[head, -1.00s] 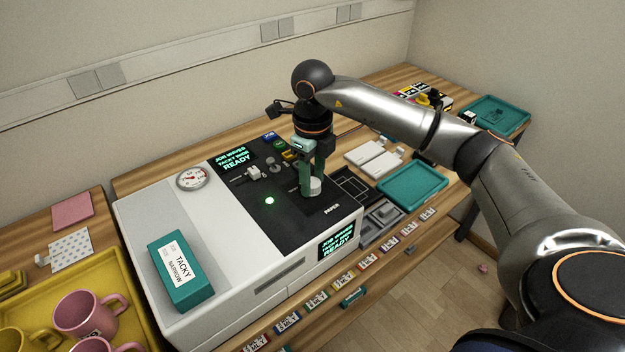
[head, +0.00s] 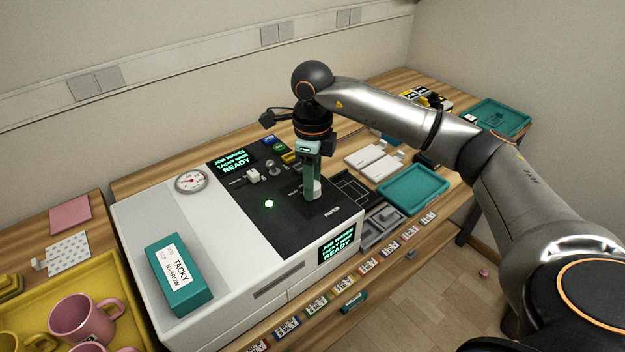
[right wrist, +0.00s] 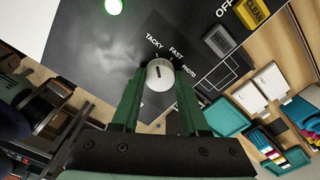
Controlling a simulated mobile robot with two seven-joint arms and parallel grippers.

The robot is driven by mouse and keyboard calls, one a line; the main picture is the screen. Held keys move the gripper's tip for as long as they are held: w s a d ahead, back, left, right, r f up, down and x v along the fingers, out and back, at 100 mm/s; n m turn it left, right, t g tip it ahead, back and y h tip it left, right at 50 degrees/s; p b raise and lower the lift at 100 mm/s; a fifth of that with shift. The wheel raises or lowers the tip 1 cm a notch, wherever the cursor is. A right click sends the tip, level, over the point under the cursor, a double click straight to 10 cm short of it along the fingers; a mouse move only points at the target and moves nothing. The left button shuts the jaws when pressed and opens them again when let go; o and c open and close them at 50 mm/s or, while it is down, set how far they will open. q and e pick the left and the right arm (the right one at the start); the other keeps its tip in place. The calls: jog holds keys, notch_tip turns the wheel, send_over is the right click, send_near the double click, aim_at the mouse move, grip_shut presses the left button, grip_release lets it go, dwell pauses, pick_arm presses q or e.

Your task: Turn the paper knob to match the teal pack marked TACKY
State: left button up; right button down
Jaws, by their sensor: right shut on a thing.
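The paper knob (head: 316,188), a pale round knob, stands on the press's black panel beside the word PAPER. My right gripper (head: 311,192) points down over it, shut on it. In the right wrist view the knob (right wrist: 160,75) sits between the green fingertips (right wrist: 158,80). The short dark line on its top points roughly toward TACKY; FAST and PHOTO are printed further round to the right. The teal pack (head: 180,274), its white label reading TACKY NARROW, lies on the press's white top at left. My left gripper is not in view.
The press's screens (head: 337,244) show green text with TACKY and READY. A green light (head: 269,204) glows on the panel. A teal tray (head: 413,189) lies right of the press. A yellow tray (head: 112,290) with mugs (head: 84,318) is at lower left.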

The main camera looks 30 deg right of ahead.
jog(key=shift+r, duration=0.1)
jog(key=shift+c, duration=2.1)
grip_release()
notch_tip(320, 180, up, 12)
jog(key=shift+r, duration=0.2)
